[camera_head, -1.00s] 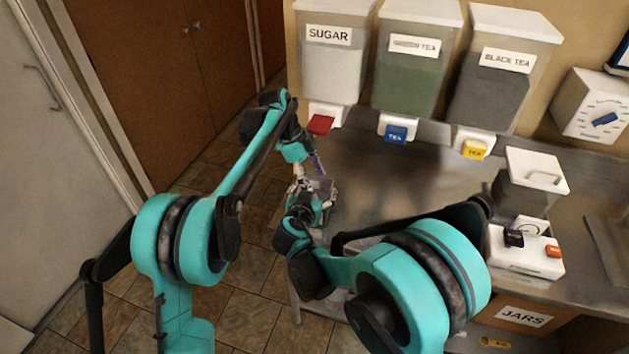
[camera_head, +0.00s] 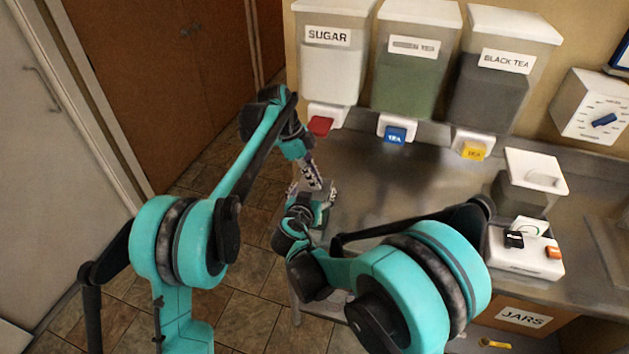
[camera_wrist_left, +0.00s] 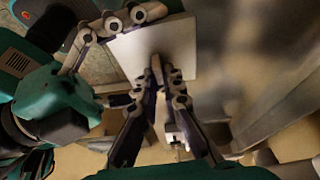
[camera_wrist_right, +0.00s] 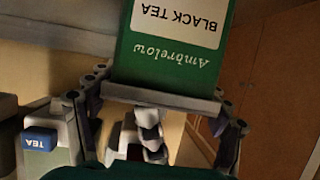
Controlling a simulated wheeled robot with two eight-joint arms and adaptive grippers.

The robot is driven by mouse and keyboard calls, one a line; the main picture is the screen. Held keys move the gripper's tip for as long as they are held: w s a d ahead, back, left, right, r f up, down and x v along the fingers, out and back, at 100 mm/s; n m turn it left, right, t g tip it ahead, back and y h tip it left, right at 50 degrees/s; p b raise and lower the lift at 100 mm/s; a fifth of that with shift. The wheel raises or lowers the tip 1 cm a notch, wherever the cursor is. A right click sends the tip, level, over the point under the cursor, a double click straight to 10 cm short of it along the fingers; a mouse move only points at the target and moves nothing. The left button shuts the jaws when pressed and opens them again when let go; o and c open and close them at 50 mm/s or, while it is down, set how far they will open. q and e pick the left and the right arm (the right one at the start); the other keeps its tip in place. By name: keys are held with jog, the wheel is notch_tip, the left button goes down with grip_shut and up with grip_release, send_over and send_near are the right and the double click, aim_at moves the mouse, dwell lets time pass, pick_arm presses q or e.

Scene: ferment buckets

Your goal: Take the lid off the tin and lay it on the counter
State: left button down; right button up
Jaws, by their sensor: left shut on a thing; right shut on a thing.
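The tin (camera_wrist_right: 165,52) is green, with a white BLACK TEA label that appears upside down in the right wrist view. My right gripper (camera_wrist_right: 163,100) is shut around its sides. The pale square lid (camera_wrist_left: 182,40) fills the upper middle of the left wrist view, with a small knob at its centre. My left gripper (camera_wrist_left: 157,64) is shut on that knob. In the right wrist view the lid's grey edge (camera_wrist_right: 160,97) lies against the tin's end; I see no gap. In the head view the grippers meet near the counter's left end, largely hiding the tin.
The steel counter (camera_head: 390,185) has a wide clear area right of the grippers. SUGAR (camera_head: 331,75), green tea (camera_head: 412,85) and BLACK TEA (camera_head: 490,100) dispensers stand along the back. A lidded grey container (camera_head: 522,190) and a white scale (camera_head: 525,262) stand to the right.

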pick_arm(q)
jog(key=shift+s+r, duration=0.15)
jog(key=shift+r, duration=0.25)
pick_arm(e)
jog(key=shift+s+d+f, duration=0.1)
jog(key=shift+f, duration=0.1)
pick_arm(q)
jog(key=shift+r, duration=0.15)
jog(key=shift+r+t+h, duration=0.3)
jog(key=shift+t, duration=0.5)
jog(key=shift+w, duration=0.2)
jog(key=shift+s, duration=0.1)
pick_arm(e)
jog(key=shift+s, duration=0.1)
pick_arm(q)
jog(key=shift+r, duration=0.15)
